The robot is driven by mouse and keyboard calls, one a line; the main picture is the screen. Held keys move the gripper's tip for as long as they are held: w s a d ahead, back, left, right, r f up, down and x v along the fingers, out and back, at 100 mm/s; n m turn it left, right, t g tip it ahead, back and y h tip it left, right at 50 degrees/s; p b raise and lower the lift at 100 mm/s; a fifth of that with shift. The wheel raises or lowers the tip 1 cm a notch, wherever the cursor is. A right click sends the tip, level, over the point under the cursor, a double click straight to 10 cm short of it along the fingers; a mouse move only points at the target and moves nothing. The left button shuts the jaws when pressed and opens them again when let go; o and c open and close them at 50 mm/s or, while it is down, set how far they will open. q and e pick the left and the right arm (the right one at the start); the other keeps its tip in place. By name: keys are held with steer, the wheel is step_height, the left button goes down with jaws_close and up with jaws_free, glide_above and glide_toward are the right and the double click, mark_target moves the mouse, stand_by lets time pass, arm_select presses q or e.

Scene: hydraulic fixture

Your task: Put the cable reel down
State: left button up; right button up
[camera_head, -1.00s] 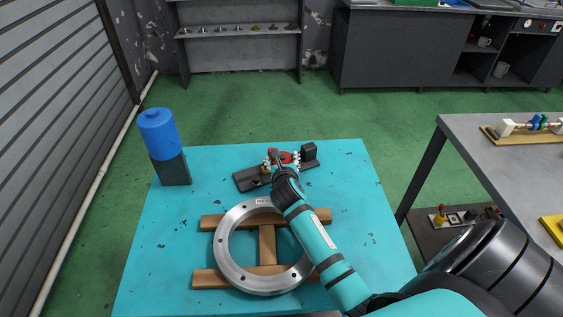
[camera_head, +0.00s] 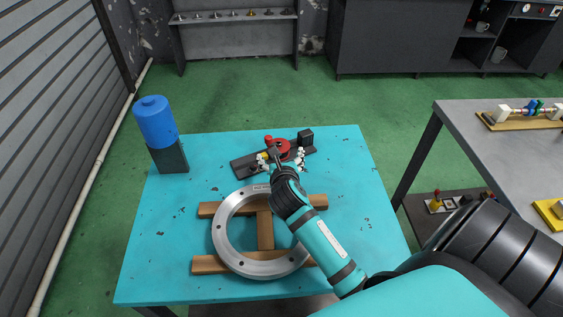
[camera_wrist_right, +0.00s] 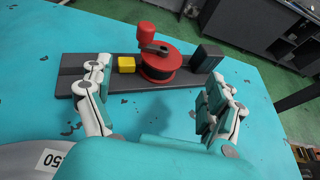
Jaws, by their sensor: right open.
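The red cable reel (camera_wrist_right: 160,65) rests on a long dark base (camera_wrist_right: 120,85) on the turquoise table, between a small yellow block (camera_wrist_right: 126,64) and a black block (camera_wrist_right: 206,57). A dark crank with a red knob (camera_wrist_right: 147,32) is at its top. In the head view the reel (camera_head: 280,147) stands at the table's far middle. My right gripper (camera_head: 282,160) is open on the near side of the reel, its fingers spread wide. In the wrist view a gap shows between the fingers and the reel. My left gripper is not in view.
A metal ring (camera_head: 222,238) lies on wooden bars (camera_head: 265,228) under my right arm. A blue bottle-like object (camera_head: 156,122) on a dark block stands at the far left. A grey table (camera_head: 480,135) is at the right.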

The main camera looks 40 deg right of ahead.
steer(key=v, duration=0.4)
steer(key=shift+s+a+r, duration=0.1)
steer(key=shift+s, duration=0.05)
stand_by(0.4)
